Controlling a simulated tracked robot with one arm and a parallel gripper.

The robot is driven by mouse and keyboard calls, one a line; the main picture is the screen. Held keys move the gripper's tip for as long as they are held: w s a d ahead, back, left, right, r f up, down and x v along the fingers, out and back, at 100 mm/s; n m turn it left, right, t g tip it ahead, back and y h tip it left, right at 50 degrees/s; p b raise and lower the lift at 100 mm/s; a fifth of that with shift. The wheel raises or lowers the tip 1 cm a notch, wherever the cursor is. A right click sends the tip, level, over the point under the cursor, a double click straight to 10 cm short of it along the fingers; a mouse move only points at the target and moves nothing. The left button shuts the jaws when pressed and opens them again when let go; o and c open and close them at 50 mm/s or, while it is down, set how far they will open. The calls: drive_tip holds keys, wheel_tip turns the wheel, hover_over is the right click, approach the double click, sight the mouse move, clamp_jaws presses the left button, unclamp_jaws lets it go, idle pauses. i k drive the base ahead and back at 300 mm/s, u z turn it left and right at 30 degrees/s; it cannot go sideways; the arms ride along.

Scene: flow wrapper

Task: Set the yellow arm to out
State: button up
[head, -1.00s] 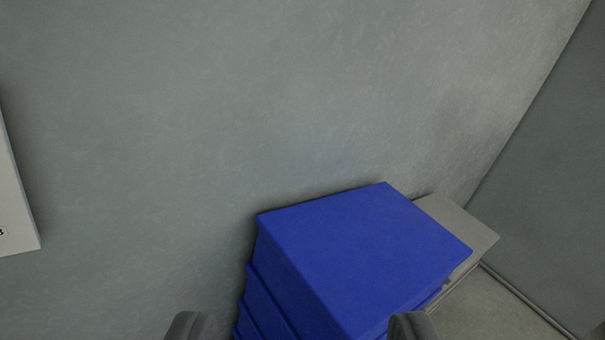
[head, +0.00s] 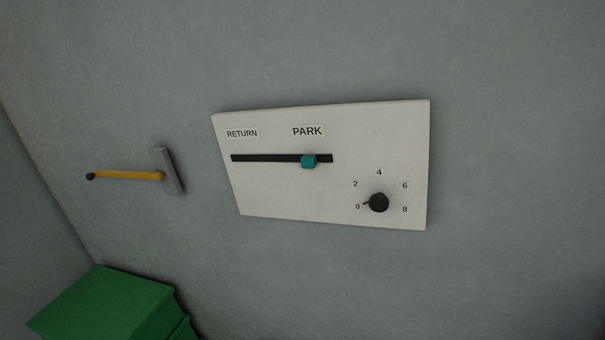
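The yellow arm (head: 128,175) is a thin lever on the grey wall, left of the white panel. It lies nearly level, with a dark knob (head: 91,176) at its left end. Its right end meets a grey upright mount (head: 167,171) on the wall. I see no "out" label near it. My gripper is not in this view.
A white panel (head: 330,200) on the wall has a teal slider (head: 308,161) at PARK and a black dial (head: 378,202) with its mark near 0. A green box (head: 105,303) stands at the lower left, below the yellow arm. A wall corner is at the far left.

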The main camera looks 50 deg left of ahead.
sight(126, 175)
drive_tip(key=u, duration=1)
